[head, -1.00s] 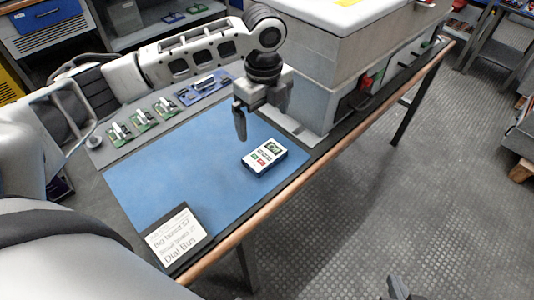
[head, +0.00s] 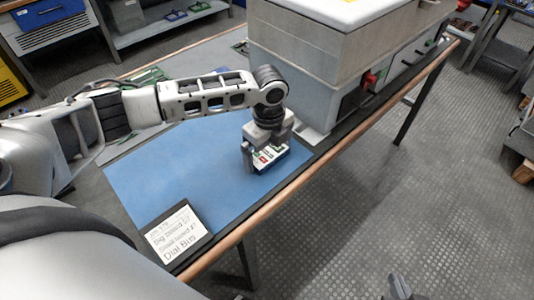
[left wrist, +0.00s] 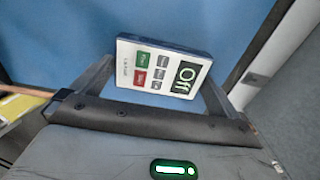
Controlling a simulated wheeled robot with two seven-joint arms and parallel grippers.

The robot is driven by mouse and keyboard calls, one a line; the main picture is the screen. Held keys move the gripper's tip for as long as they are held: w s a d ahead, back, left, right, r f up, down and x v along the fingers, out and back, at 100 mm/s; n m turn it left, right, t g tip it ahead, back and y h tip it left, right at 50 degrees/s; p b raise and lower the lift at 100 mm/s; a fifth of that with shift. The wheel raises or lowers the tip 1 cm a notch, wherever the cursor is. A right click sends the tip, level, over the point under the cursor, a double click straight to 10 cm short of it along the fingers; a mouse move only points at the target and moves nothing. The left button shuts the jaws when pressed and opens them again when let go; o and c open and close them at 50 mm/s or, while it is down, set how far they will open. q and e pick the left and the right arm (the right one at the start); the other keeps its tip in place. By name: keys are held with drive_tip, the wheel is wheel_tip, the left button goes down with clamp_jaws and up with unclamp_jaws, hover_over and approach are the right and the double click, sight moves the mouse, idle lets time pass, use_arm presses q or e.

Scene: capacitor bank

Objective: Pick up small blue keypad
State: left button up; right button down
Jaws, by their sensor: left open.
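The small keypad (head: 268,158) lies on the blue mat (head: 165,165), near the table's front edge. It has a white face, dark blue sides, green and red buttons and a green display reading "Off". It shows whole in the left wrist view (left wrist: 160,67). My left gripper (head: 264,160) points down over the keypad and partly hides it in the head view. Its fingers are open, with the keypad between or just beyond them; I cannot tell whether they touch it. My right gripper (head: 397,288) only just shows at the bottom edge, and its opening is unclear.
A large grey cabinet (head: 300,80) stands right behind the left gripper. A dark stand with a white printed card (head: 175,232) sits at the mat's near left corner. Green circuit boards (head: 145,76) lie behind the arm. The mat's left part is clear.

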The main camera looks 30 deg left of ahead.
sight(269, 153)
use_arm(q)
drive_tip(key=c, duration=0.7)
drive_tip(key=shift+o, duration=0.3)
drive_tip(key=shift+r, duration=0.15)
drive_tip(key=shift+r, duration=0.25)
wheel_tip(269, 153, up, 2)
drive_tip(key=shift+r, duration=0.1)
drive_tip(key=w+a+r, duration=0.6)
drive_tip(key=a+r, duration=0.4)
drive_tip(key=a, duration=0.2)
drive_tip(key=shift+w, duration=0.4)
